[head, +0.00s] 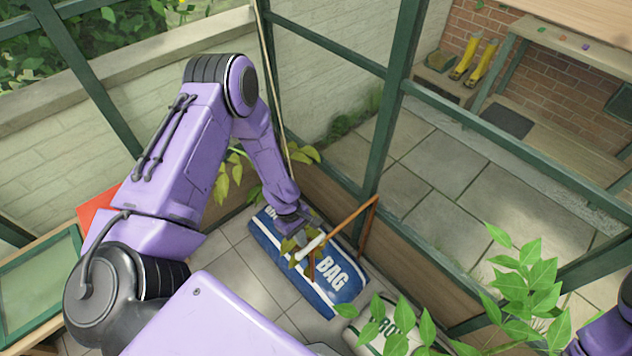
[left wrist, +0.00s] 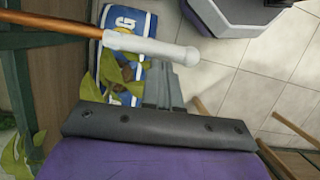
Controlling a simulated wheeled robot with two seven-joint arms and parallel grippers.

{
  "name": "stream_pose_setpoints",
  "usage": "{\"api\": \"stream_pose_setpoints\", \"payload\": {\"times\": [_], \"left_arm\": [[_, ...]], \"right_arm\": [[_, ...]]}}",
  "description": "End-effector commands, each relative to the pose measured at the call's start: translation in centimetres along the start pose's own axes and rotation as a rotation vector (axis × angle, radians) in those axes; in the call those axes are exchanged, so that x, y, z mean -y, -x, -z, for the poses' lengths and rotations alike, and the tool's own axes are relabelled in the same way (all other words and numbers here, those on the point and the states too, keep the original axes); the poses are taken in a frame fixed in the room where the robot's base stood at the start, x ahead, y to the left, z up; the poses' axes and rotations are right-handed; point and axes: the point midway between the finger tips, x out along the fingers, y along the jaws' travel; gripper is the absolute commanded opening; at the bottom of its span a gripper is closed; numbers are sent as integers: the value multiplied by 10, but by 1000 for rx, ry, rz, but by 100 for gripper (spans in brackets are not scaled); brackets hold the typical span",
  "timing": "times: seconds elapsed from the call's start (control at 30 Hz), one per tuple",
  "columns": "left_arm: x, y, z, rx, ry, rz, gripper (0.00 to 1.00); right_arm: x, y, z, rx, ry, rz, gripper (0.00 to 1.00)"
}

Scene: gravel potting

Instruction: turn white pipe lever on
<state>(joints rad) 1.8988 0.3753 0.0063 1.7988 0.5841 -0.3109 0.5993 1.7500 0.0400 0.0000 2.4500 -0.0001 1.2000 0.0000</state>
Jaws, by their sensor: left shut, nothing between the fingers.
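The lever is a copper-coloured rod with a white sleeve (head: 310,247) on its end. In the head view the rod slants from upper right down to the white end, in front of the glass wall's post. In the left wrist view the white sleeve (left wrist: 150,45) crosses just beyond the finger ends, with the rod running off to the left. My left gripper (head: 295,228) is shut and empty, close to the white sleeve. I cannot tell whether they touch. In the left wrist view its fingers (left wrist: 160,78) point at the sleeve. My right gripper is out of view.
A blue and white bag (head: 335,290) lies on the tiled floor below the lever. A pale bag (head: 375,335) and a leafy plant (head: 530,275) are at lower right. Green framing (head: 385,120) and low wooden panels stand close behind the lever. Leaves hang around my left gripper.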

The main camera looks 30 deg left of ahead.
Motion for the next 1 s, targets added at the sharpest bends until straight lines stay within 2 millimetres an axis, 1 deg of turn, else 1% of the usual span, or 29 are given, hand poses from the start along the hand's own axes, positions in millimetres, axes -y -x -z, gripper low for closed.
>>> {"api": "stream_pose_setpoints", "payload": {"times": [0.07, 0.17, 0.27, 0.33, 0.5, 0.6, 0.7, 0.83, 1.0], "left_arm": [[0, 0, 0, 1, -1, 1, 0], [0, 5, 8, 0, 1, -1, 0], [1, 15, 24, -1, 5, -3, 0], [3, 23, 40, -2, 8, -4, 0], [0, 66, 36, -2, 1, -6, 0], [0, 88, 36, -1, 1, -4, 0], [1, 104, 36, -1, 2, -3, 0], [1, 116, 36, 0, 2, -2, 0], [1, 120, 36, 0, 3, -1, 0]], "right_arm": [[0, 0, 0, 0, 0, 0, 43], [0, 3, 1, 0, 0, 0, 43], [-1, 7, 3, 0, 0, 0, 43], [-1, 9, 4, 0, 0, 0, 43], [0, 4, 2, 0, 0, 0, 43], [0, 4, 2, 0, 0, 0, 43], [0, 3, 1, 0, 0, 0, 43], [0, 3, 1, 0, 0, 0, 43], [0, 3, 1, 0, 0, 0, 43]]}}
